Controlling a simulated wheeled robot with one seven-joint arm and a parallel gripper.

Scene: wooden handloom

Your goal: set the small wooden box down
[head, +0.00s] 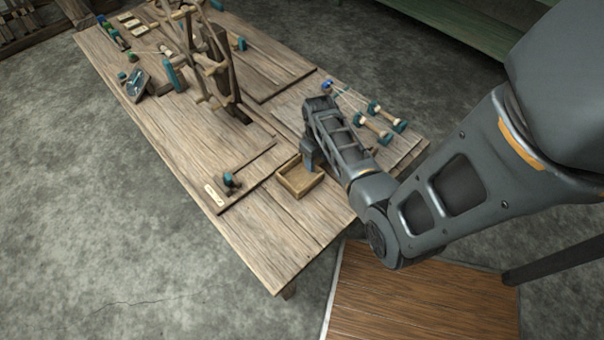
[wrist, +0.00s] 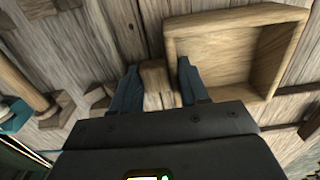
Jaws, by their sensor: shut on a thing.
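The small wooden box (wrist: 156,82) shows in the wrist view as a light brown block between the two dark blue-grey fingers of my gripper (wrist: 158,66). My gripper is shut on it. In the head view my gripper (head: 308,162) points down over the near part of the wooden table (head: 290,225), and the box is hidden there. I cannot tell whether the box touches the table top. An open square wooden tray (wrist: 181,47) stands just right of the box in the wrist view. The tray (head: 287,184) looks empty, and my right finger is close to its wall.
The loom frame (head: 222,75) stands farther back on the table. Spools (head: 375,128) lie right of my gripper in the head view. A dark tool (head: 232,182) and a pale label strip (head: 214,194) lie to the left. The table's near corner is bare.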

